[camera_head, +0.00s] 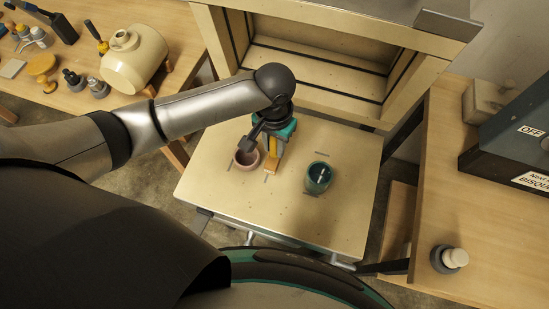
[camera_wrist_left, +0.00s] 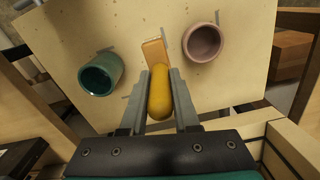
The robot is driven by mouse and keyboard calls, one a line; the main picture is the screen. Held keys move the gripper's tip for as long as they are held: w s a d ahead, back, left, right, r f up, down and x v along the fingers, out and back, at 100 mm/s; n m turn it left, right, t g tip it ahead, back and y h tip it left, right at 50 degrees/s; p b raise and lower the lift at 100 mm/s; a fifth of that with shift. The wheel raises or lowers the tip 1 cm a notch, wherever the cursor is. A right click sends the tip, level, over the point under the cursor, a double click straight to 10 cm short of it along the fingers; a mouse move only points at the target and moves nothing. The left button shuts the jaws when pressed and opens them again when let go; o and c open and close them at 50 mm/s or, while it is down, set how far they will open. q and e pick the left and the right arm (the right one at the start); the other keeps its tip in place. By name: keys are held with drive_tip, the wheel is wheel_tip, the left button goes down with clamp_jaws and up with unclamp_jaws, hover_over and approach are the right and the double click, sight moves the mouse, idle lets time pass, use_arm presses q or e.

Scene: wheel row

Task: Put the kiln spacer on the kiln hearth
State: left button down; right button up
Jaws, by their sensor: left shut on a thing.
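The kiln hearth (camera_head: 225,205) is a pale slab in front of the open kiln; it fills much of the left wrist view (camera_wrist_left: 215,75). My left gripper (camera_head: 271,143) is over its middle, with its fingers (camera_wrist_left: 160,80) shut on the kiln spacer (camera_head: 271,163). In the left wrist view the spacer shows a rounded yellow part (camera_wrist_left: 160,98) between the fingers and a flat orange-tan end (camera_wrist_left: 154,52) beyond them. I cannot tell whether that end touches the hearth. The gripper hides part of the spacer in the head view. My right gripper is not in view.
A pink cup (camera_head: 247,160) stands close left of the spacer, and a teal cup (camera_head: 318,178) stands to its right, both on the hearth. Behind is the kiln chamber (camera_head: 315,65). Side benches hold a cream jar (camera_head: 135,58) and a dark control box (camera_head: 515,135). The hearth's front is clear.

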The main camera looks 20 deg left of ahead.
sight(274, 159)
use_arm(q)
wheel_tip(274, 159, down, 3)
drive_tip(key=shift+f+b, duration=0.65)
drive_tip(key=shift+f, duration=1.25)
drive_tip(key=shift+f, duration=0.1)
drive_tip(key=c, duration=0.7)
unclamp_jaws()
drive_tip(key=shift+o, duration=0.2)
wheel_tip(274, 159, up, 12)
drive_tip(key=p, duration=0.2)
drive_tip(key=shift+p, duration=0.3)
